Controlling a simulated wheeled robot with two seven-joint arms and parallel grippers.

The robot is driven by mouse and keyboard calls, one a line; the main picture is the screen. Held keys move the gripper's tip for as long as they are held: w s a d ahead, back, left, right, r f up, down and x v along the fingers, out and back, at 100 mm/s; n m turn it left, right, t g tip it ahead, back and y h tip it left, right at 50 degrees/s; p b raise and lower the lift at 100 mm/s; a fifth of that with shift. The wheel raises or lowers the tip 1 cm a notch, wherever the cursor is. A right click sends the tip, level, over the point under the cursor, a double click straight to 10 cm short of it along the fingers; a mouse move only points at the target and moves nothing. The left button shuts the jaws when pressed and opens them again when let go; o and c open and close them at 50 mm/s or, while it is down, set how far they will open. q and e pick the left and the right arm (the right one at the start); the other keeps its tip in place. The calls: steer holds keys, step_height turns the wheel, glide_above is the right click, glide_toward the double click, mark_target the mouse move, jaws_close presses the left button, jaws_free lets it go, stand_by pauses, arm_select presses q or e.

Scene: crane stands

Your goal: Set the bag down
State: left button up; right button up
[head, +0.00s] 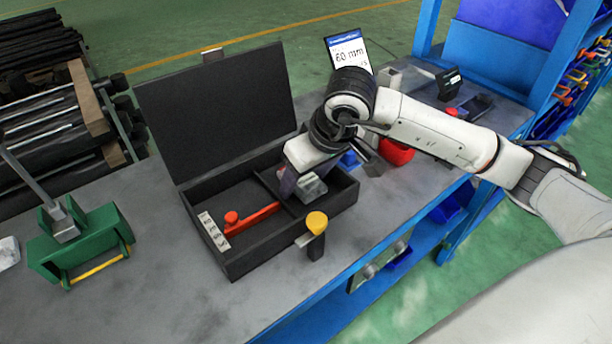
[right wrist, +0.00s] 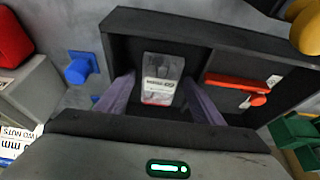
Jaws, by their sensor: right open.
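A small clear bag (head: 313,188) with a printed label lies in the right compartment of the open black case (head: 235,262). In the right wrist view the bag (right wrist: 162,75) sits between my two purple-grey fingers, with dark gaps beside it. My right gripper (head: 300,180) is open and low over that compartment; it also shows in the right wrist view (right wrist: 160,100). The arm hides part of the case's back right. My left gripper is not in view.
A red tool (head: 254,215) lies in the case's left compartment. A yellow-topped post (head: 316,223) stands at the case's front edge. A green block with a yellow bar (head: 80,245) stands at left. A "60 mm" sign (head: 348,53) stands behind. The bench front is clear.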

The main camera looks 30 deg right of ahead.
steer(key=shift+r, duration=0.1)
steer(key=shift+r+p, duration=0.25)
steer(key=shift+p, duration=0.05)
steer(key=v, duration=1.1)
steer(key=shift+s+r+b, duration=0.25)
steer(key=shift+r+b, duration=0.05)
steer(key=shift+b, duration=0.05)
